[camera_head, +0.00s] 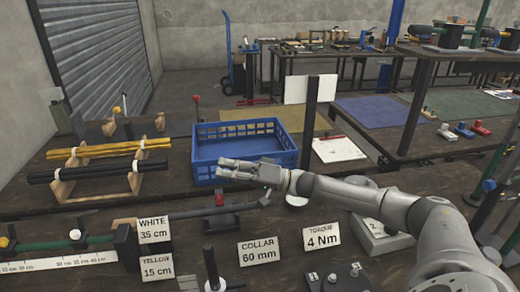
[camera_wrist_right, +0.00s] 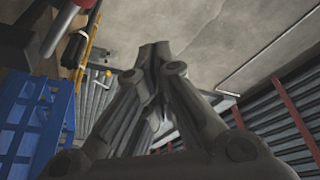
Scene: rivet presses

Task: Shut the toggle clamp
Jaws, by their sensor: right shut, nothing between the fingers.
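My right gripper (camera_head: 222,169) is shut and empty, pointing left over the crate's front edge, above and behind the fixture. Its closed fingers fill the middle of the wrist view (camera_wrist_right: 155,60). No contact with the clamp shows. My left gripper is out of view.
The blue crate (camera_head: 205,172) stands behind the fixture. A rack of yellow and black rods (camera_head: 100,168) is at left, and a dark post (camera_head: 311,115) rises right of the crate. Signs such as the collar card (camera_head: 258,251) stand in front. A red-tipped upright lever (camera_head: 196,101) stands behind the crate.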

